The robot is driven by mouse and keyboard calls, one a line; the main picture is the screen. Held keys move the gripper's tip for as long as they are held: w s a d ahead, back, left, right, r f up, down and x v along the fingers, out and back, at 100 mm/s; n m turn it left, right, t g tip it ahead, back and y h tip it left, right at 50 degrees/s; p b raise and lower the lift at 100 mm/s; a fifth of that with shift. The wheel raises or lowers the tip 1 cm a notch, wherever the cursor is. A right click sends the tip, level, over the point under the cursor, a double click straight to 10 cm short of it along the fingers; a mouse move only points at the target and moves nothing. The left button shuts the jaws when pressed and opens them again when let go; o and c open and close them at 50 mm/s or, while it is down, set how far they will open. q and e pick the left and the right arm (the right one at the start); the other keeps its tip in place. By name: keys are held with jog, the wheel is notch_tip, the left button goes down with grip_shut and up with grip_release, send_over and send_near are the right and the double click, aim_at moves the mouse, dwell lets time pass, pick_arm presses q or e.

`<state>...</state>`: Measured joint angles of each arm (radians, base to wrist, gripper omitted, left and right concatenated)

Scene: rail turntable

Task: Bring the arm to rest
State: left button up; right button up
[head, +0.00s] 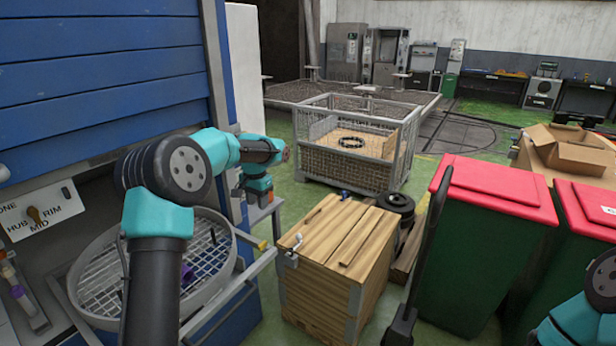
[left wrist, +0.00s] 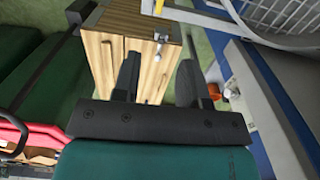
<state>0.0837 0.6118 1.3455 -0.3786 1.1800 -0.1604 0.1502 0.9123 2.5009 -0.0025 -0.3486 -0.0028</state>
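My left arm (head: 155,285) rises from the bottom of the head view, bends at a black elbow and reaches right, in front of the blue shutter. My left gripper (head: 258,198) hangs at its end, above the bench edge and left of the wooden crate; its fingers are too small to make out there. In the left wrist view, the left gripper (left wrist: 159,65) has its two dark fingers apart with nothing held between them. The wooden crate lies beyond the fingers. Part of my right arm (head: 585,315) shows at the lower right of the head view; its gripper is out of frame.
A round mesh tray (head: 215,255) lies under my left arm, with a purple item (head: 187,275) in it. The wooden crate (head: 325,290) stands to the right. Red-lidded green bins (head: 490,240) stand further right. A mesh cage (head: 345,165) stands behind, with green floor around it.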

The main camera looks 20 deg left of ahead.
pick_arm(q)
jog(key=s+d+f+h, duration=0.1)
jog(key=s+d+f, duration=0.25)
jog(key=f, duration=0.45)
jog(key=s+d+f+h, duration=0.15)
jog(key=d+f, duration=0.25)
jog(key=f, duration=0.4)
jog(key=s+d+f, duration=0.3)
jog(key=d+f, duration=0.1)
jog(key=f, duration=0.3)
jog(key=s+d+f+n, duration=0.1)
jog(key=s+f, duration=0.3)
jog(key=s, duration=0.4)
jog(key=s+d+f+n+h, duration=0.1)
jog(key=s+d+f, duration=0.3)
jog(key=s, duration=0.4)
jog(key=s+d+f+n, duration=0.2)
jog(key=s+f, duration=0.3)
jog(key=s, duration=0.4)
jog(key=shift+d+t, duration=0.4)
jog(key=shift+d, duration=0.15)
jog(key=shift+a, duration=0.1)
